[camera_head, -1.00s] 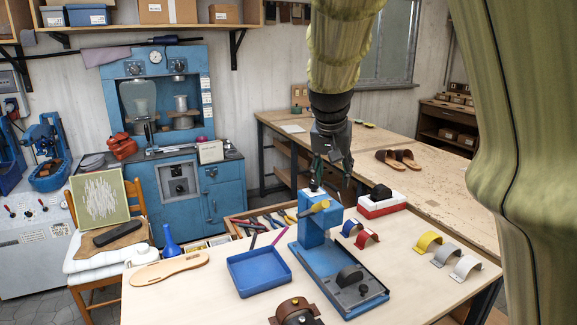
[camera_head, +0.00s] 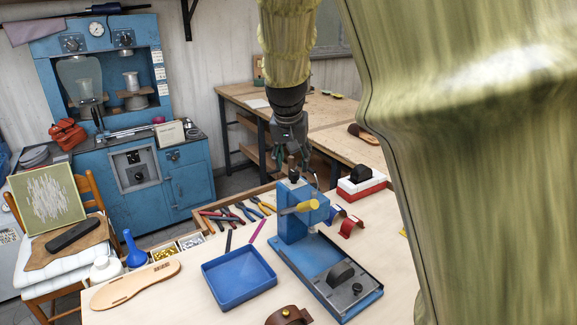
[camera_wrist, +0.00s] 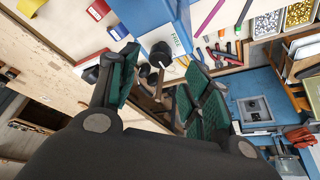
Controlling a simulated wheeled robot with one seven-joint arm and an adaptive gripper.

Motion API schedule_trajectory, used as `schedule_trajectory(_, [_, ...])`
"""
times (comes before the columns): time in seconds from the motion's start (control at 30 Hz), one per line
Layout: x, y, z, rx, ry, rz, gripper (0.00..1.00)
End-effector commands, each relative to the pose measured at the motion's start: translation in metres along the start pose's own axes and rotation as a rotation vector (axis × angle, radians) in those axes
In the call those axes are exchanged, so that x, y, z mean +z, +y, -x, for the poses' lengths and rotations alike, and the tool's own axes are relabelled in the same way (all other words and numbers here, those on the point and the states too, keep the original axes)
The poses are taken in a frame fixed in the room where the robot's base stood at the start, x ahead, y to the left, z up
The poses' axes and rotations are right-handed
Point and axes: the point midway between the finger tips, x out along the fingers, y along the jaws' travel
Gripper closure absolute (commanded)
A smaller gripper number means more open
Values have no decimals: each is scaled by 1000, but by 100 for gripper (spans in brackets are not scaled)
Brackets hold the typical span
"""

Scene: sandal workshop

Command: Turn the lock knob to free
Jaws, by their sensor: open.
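The blue press (camera_head: 294,228) stands on the light workbench with a yellow handle (camera_head: 300,208) on its side. In the wrist view a black round knob (camera_wrist: 160,51) sits on the blue press top, beside a white label reading FREE (camera_wrist: 175,42). It looks like the lock knob, but the way it points is not clear. My gripper (camera_head: 291,160) is just above the press top, pointing down. In the wrist view my gripper (camera_wrist: 164,64) has its green-padded fingers spread apart, with the knob seen between and beyond the tips. I cannot tell whether they touch it.
A blue tray (camera_head: 238,281) lies left of the press, with a wooden sole (camera_head: 135,286) farther left. Pliers and other tools lie in a drawer (camera_head: 190,216) behind. A red and white box (camera_head: 362,187) and curved straps (camera_head: 351,227) are to the right.

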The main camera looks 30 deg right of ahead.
Motion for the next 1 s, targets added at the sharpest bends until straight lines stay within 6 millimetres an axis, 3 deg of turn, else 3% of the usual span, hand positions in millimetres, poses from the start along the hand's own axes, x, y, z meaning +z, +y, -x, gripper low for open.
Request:
schedule_trajectory(0.4, [0, -1, -43, -1, -1, 1, 51])
schedule_trajectory(0.8, [0, -1, -48, -1, 1, 0, 51])
schedule_trajectory(1.0, [0, -1, -48, -1, 1, 0, 88])
